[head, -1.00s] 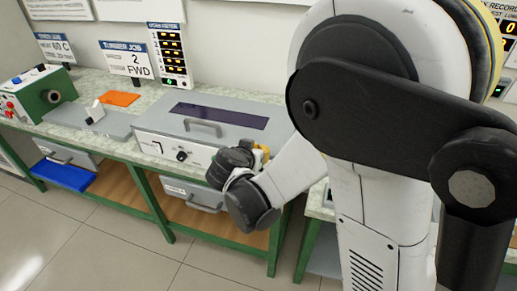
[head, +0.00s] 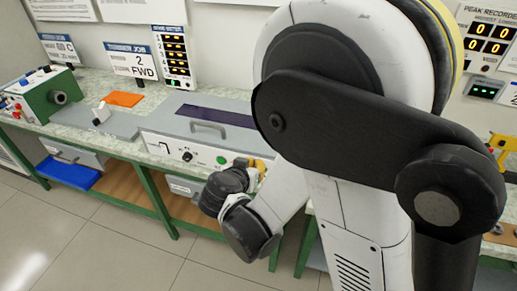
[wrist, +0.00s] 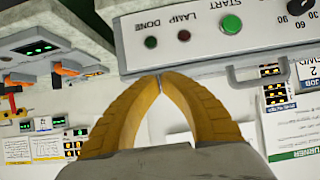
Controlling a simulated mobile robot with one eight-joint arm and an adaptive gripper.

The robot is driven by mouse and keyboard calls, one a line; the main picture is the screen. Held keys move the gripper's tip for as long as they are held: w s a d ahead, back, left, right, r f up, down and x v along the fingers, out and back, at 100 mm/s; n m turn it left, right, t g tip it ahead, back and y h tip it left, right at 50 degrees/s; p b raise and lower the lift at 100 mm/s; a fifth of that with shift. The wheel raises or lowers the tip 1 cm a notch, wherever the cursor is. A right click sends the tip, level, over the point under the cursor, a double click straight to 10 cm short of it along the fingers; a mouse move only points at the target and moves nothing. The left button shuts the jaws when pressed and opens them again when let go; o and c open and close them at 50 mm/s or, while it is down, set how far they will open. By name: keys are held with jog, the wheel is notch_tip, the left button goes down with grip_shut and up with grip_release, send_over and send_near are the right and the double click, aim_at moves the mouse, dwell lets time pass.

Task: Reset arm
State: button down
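My arm reaches over the front of the bench from the right side of the head view. My gripper (wrist: 160,82) shows in the wrist view as two yellow fingers whose tips meet, with nothing seen between them. In the head view only a little yellow of it shows beside the dark wrist; the fingertips are hidden there. The grey machine box (head: 215,130) stands just beyond the gripper. In the wrist view its front panel (wrist: 200,55) appears upside down, with a green start button (wrist: 232,24) and lamps. I cannot tell whether the fingertips touch anything.
The bench (head: 75,112) carries a green motor box (head: 45,97), a grey plate (head: 105,124) and an orange sheet (head: 127,99). Signs stand at the back. A blue tray (head: 68,175) lies below. A peak recorder (head: 488,35) hangs at right. Floor in front is clear.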

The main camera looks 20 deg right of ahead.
jog(key=s+d+r+n+g+y, duration=0.1)
jog(key=s+d+r+n+y, duration=0.1)
jog(key=s+r, duration=0.3)
jog(key=s+d+r+n+g+y, duration=0.1)
jog(key=s+r+n+y, duration=0.3)
jog(key=s, duration=0.8)
jog(key=shift+s+d+r+n+g+y, duration=0.35)
jog(key=shift+d+r, duration=0.2)
jog(key=shift+r, duration=0.25)
dwell(1.0)
